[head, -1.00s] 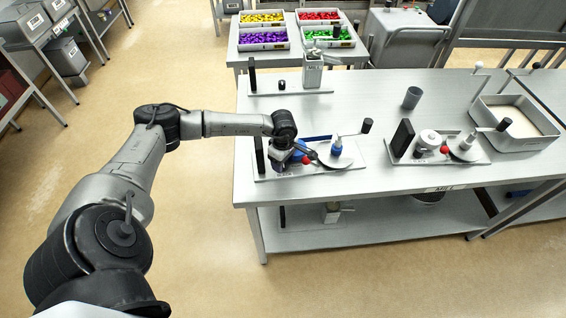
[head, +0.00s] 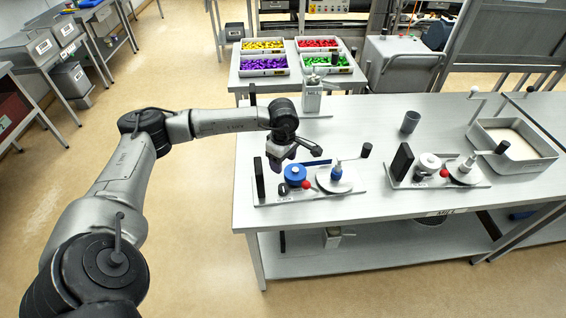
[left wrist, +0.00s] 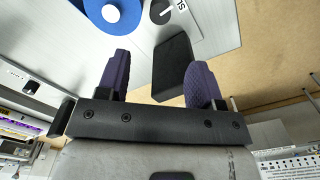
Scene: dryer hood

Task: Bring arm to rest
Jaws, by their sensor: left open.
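My left arm (head: 225,121) reaches in from the left of the head view, and its gripper (head: 292,160) hangs over the left device (head: 268,198) at the table's left end. In the left wrist view the two dark purple fingers (left wrist: 158,75) are spread apart with nothing held between them. Beyond them are a black upright block (left wrist: 174,66) and part of a blue round part (left wrist: 108,12). In the head view the blue round part (head: 295,174) and a red ball (head: 306,185) sit below the gripper, apart from it. My right gripper is not in view.
A similar device (head: 440,184) stands to the right, with a grey cup (head: 410,122) behind it and a grey tray (head: 530,165) at the far right. A metal dispenser (head: 312,95) stands behind. Trays of coloured pieces (head: 264,66) are on a rear table.

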